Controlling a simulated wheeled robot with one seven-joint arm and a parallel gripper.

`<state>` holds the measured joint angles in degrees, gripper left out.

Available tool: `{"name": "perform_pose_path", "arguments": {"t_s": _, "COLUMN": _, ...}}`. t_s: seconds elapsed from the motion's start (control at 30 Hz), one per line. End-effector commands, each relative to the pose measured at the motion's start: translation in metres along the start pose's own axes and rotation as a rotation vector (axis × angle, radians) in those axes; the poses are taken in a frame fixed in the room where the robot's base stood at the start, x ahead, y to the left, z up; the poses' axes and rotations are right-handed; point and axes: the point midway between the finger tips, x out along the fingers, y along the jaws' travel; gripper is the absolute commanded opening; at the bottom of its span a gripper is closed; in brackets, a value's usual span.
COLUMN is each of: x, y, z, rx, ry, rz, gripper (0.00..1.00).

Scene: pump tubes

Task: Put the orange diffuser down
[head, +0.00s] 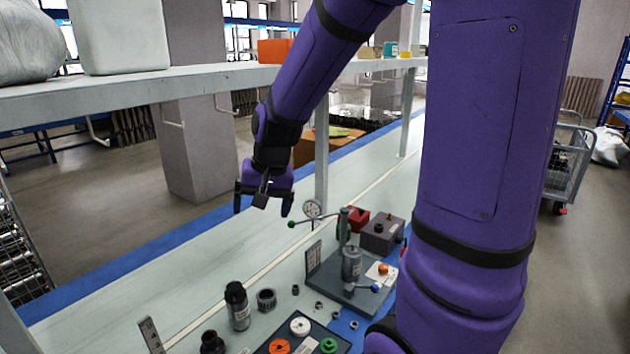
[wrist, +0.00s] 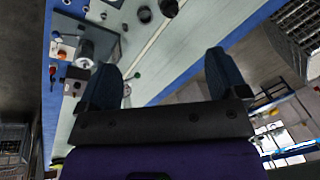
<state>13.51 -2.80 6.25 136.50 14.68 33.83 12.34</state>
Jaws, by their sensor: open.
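My gripper (head: 262,210) is open and empty, raised above the bench to the left of the pump fixture. In the wrist view its two dark fingers (wrist: 165,66) are spread wide with nothing between them. An orange disc-like part, which looks like the orange diffuser (head: 279,346), lies in a dark tray (head: 341,341) at the bottom edge of the head view, well below and apart from my gripper. A white part (head: 300,326) and a green part (head: 328,346) lie in the same tray. The wrist view does not clearly show the tray.
A small orange piece (head: 383,269) sits on a pale card there. A dark bottle (head: 238,306) and ring (head: 266,300) stand nearby. The bench's left stretch is clear; a shelf (head: 190,82) runs above.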

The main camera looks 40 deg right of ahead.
Motion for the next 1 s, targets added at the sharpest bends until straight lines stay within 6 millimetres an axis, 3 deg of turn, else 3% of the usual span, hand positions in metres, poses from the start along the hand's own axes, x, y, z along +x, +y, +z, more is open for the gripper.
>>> {"name": "perform_pose_path", "arguments": {"t_s": 0.03, "x": -0.017, "y": -0.002, "z": 0.009, "rx": -0.043, "ry": 0.022, "rz": -0.002, "gripper": 0.92}}
{"name": "perform_pose_path", "arguments": {"t_s": 0.2, "x": -0.064, "y": -0.002, "z": 0.041, "rx": -0.183, "ry": 0.074, "rz": 0.005, "gripper": 0.92}}
{"name": "perform_pose_path", "arguments": {"t_s": 0.5, "x": -0.130, "y": 0.016, "z": 0.104, "rx": -0.406, "ry": 0.169, "rz": 0.022, "gripper": 0.92}}
{"name": "perform_pose_path", "arguments": {"t_s": 0.73, "x": -0.157, "y": 0.035, "z": 0.141, "rx": -0.525, "ry": 0.223, "rz": 0.036, "gripper": 0.92}}
{"name": "perform_pose_path", "arguments": {"t_s": 1.0, "x": -0.164, "y": 0.043, "z": 0.152, "rx": -0.561, "ry": 0.237, "rz": 0.042, "gripper": 0.92}}
